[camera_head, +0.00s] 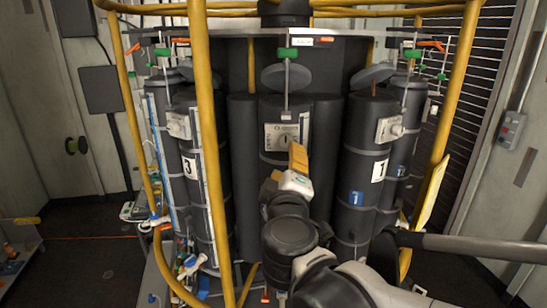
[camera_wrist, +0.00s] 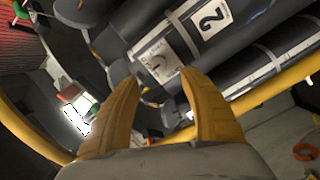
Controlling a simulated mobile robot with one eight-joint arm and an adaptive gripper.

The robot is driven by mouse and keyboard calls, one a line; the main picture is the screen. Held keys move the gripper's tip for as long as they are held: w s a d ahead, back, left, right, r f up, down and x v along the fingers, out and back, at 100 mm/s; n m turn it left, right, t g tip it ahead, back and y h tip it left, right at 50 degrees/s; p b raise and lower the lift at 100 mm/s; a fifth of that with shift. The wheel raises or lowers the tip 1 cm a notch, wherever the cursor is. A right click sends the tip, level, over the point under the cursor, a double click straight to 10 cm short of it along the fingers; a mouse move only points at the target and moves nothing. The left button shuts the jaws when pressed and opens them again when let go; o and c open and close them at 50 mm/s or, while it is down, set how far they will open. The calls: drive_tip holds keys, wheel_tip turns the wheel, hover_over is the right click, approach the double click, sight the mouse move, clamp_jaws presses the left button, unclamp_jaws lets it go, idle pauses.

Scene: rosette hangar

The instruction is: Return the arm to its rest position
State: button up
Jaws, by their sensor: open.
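My gripper (camera_wrist: 160,110) has two yellow fingers, spread apart with nothing between them in the wrist view. In the head view my gripper (camera_head: 298,158) is at the end of my raised arm, in front of the middle dark cylinder of the rosette (camera_head: 285,200). I cannot tell from the head view how far it is from that cylinder. Part of my arm hides the cylinder's lower half. The wrist view is tilted and shows dark cylinders and a label with a 2 (camera_wrist: 211,19) beyond the fingers.
A yellow tube frame (camera_head: 205,130) surrounds the rosette, with uprights at left and right. A grey horizontal bar (camera_head: 480,246) extends at the lower right. Cluttered small items (camera_head: 190,265) lie at the lower left. Open floor (camera_head: 90,255) shows at far left.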

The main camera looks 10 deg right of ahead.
drive_tip(key=s+d+f+m+g+b, duration=0.25)
drive_tip(key=f+b, duration=0.25)
drive_tip(key=f, duration=0.4)
drive_tip(key=s+d+f+m+g+b, duration=0.25)
drive_tip(key=f+b, duration=0.25)
drive_tip(key=f, duration=0.4)
drive_tip(key=s+d+f+m+g+b, duration=0.15)
drive_tip(key=s+d+f+b, duration=0.3)
drive_tip(key=f, duration=0.45)
drive_tip(key=s+a+f+m+g+y+b, duration=0.1)
drive_tip(key=s+a+f+b, duration=0.1)
drive_tip(key=f, duration=0.4)
drive_tip(key=s+a+f+m+g+y+b, duration=0.1)
drive_tip(key=s+a+f+y+b, duration=0.1)
drive_tip(key=s+f+b, duration=0.2)
drive_tip(key=s+a+f+m+g+y+b, duration=0.1)
drive_tip(key=s+a+f+g+b, duration=0.1)
drive_tip(key=f+b, duration=0.3)
wheel_tip(320, 180, down, 4)
drive_tip(key=shift+s+a+r+y, duration=0.15)
drive_tip(key=shift+s+a+y, duration=0.15)
drive_tip(key=shift+s, duration=0.1)
